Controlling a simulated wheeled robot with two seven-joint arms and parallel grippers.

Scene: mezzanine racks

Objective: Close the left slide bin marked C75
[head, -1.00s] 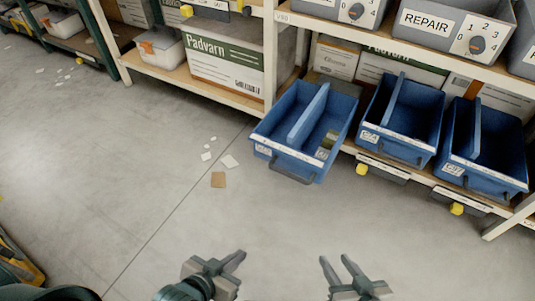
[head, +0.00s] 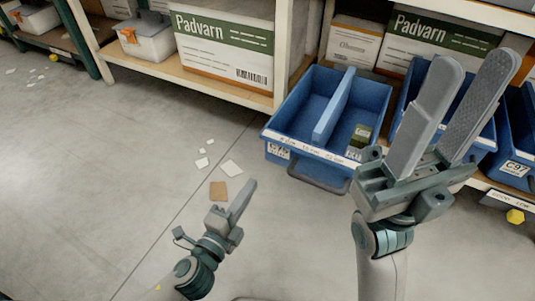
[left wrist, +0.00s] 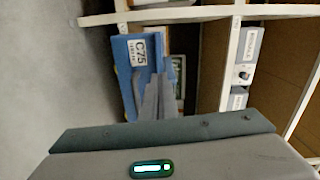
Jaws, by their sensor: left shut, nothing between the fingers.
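The blue slide bin marked C75 (head: 330,120) is the leftmost bin in the head view and sticks out from the shelf toward me. It has a divider, a dark handle (head: 318,180) on its front and a small dark green box (head: 360,136) in its right part. In the left wrist view its C75 label (left wrist: 139,49) shows on the blue front. My left gripper (head: 246,188) is shut and empty, in front of the bin and to the left of its handle, apart from it. My right gripper (head: 476,63) is raised, open and empty, and hides part of the bins behind it.
More blue bins stand to the right, including one marked C97 (head: 517,168). A Padvarn carton (head: 225,45) and a white tub (head: 143,38) sit on the shelf at left.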

